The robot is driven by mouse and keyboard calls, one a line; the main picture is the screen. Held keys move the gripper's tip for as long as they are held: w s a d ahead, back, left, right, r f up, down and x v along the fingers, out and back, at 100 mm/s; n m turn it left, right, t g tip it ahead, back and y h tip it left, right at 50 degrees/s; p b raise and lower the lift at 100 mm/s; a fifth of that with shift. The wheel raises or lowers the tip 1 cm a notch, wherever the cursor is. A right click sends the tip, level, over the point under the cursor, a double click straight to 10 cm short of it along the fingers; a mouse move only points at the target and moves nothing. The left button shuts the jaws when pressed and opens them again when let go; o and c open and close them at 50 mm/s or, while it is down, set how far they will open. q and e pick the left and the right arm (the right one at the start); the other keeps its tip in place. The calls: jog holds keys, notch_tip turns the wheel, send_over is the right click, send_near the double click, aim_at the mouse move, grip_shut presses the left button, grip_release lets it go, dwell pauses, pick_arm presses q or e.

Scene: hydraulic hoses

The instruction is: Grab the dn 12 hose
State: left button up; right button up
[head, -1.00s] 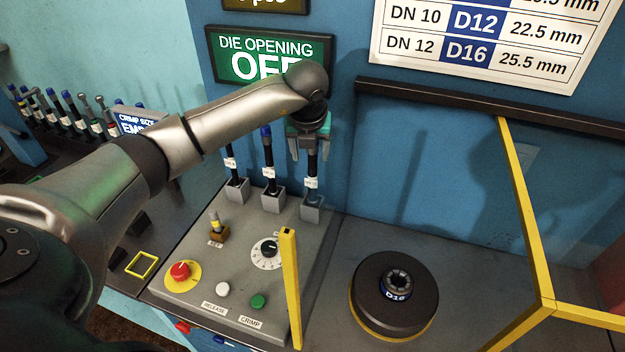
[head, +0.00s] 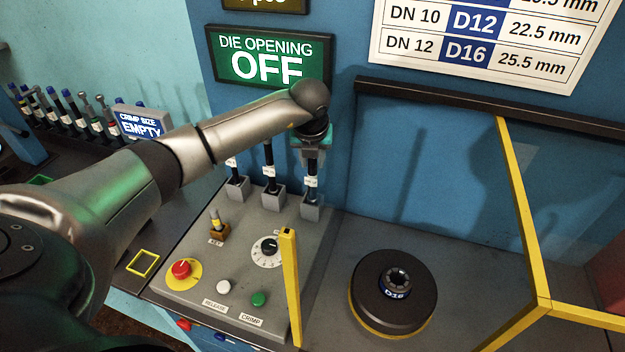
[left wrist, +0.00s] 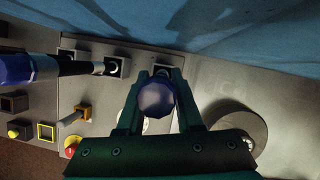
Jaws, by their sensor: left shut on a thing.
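Three dark hoses with white labels stand upright in grey holders on the panel. My left gripper (head: 313,150) is over the rightmost hose (head: 312,168) and shut on its upper end. That hose still stands in its holder (head: 312,207), its top hidden by the gripper. In the left wrist view its blue cap (left wrist: 157,98) sits between the fingers. The middle hose (head: 268,160) and the left hose (head: 236,172) stand beside it, partly behind my arm. The hose labels are too small to read. My right gripper is not in view.
The grey control panel (head: 205,262) carries a key, a dial and buttons. A yellow post (head: 290,285) rises at its right edge. A black round die marked D16 (head: 395,300) is further right, near a yellow frame (head: 525,220). More hoses stand at the far left.

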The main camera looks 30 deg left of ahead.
pick_arm(q)
grip_shut()
jog(key=shift+w+r, duration=0.1)
dwell(0.8)
